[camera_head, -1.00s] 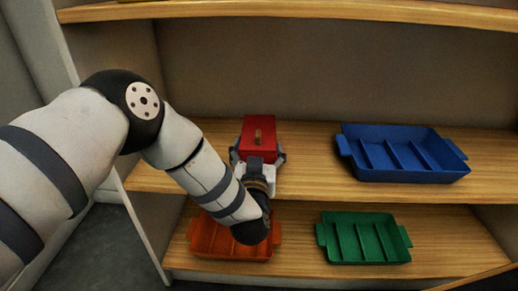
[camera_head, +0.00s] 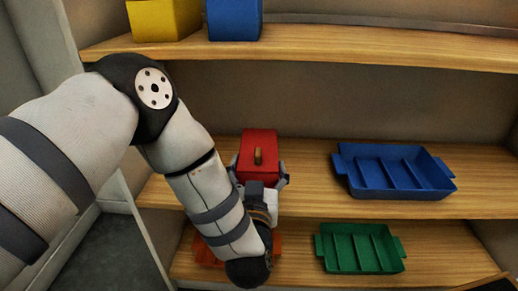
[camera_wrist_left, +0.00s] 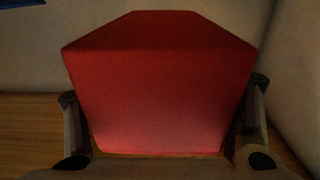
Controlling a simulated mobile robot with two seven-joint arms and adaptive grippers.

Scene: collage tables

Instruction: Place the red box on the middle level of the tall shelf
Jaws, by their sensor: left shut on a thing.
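The red box (camera_head: 258,148), with a small brown handle on its top, is at the left part of the tall shelf's middle level (camera_head: 310,190). My left gripper (camera_head: 262,182) is shut on it, with one finger on each side. In the left wrist view the red box (camera_wrist_left: 160,85) fills the middle between the two fingers (camera_wrist_left: 160,125). Whether its underside touches the board is hidden by my gripper and arm. My right gripper is not in view.
A blue tray (camera_head: 440,187) stands to the right on the same level. A green tray (camera_head: 399,262) and a partly hidden orange tray (camera_head: 207,256) are on the level below. A yellow box (camera_head: 165,18) and a blue box (camera_head: 234,18) stand on the level above.

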